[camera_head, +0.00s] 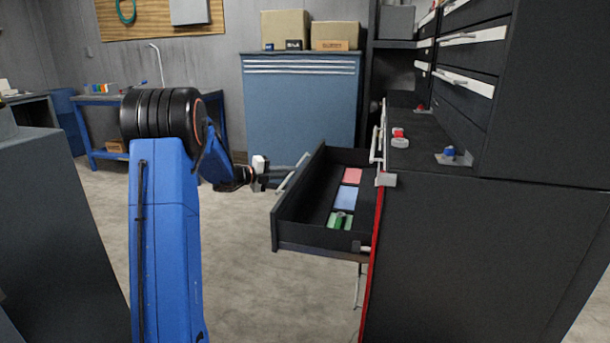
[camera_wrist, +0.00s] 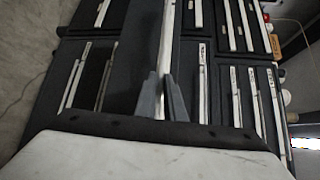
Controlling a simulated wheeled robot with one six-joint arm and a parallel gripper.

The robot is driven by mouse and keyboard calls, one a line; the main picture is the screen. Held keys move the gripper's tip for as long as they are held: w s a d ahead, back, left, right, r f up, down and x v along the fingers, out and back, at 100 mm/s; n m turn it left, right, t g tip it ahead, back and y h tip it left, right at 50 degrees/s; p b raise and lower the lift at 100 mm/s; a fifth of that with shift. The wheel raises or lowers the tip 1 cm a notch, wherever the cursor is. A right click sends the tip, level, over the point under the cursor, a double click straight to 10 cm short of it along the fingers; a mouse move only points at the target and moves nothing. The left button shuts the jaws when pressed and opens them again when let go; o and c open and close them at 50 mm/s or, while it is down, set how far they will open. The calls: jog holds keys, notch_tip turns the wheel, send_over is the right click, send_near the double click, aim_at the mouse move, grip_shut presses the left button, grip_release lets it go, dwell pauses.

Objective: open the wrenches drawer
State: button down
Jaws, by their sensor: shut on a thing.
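A black drawer (camera_head: 283,224) stands pulled out from the dark cabinet (camera_head: 480,260) in the head view. Red, blue and green pads lie inside, with a small dark item on the green one. My gripper (camera_head: 284,180) is at the drawer's front, at its pale bar handle (camera_head: 296,172). In the wrist view my gripper's two grey fingers (camera_wrist: 162,100) are shut on the pale handle bar (camera_wrist: 168,40). The drawer's label cannot be read, so I cannot tell whether it is the wrenches drawer.
Shut drawers with pale handles (camera_head: 473,37) are at the upper right. A worktop holds small items, including a white and red one (camera_head: 400,139). A blue cabinet (camera_head: 300,110) stands behind. The floor (camera_head: 250,270) left of the drawer is clear.

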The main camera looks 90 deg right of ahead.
jog(key=shift+w+d+f, duration=0.1)
jog(key=shift+w+d, duration=0.2)
jog(key=shift+w, duration=0.55)
jog(key=shift+w+d, duration=0.25)
jog(key=shift+w, duration=0.55)
jog(key=c, duration=1.8)
grip_release()
jog(key=shift+c, duration=0.2)
jog(key=v, duration=1.7)
jog(key=shift+w, duration=0.2)
jog(key=shift+a, duration=0.1)
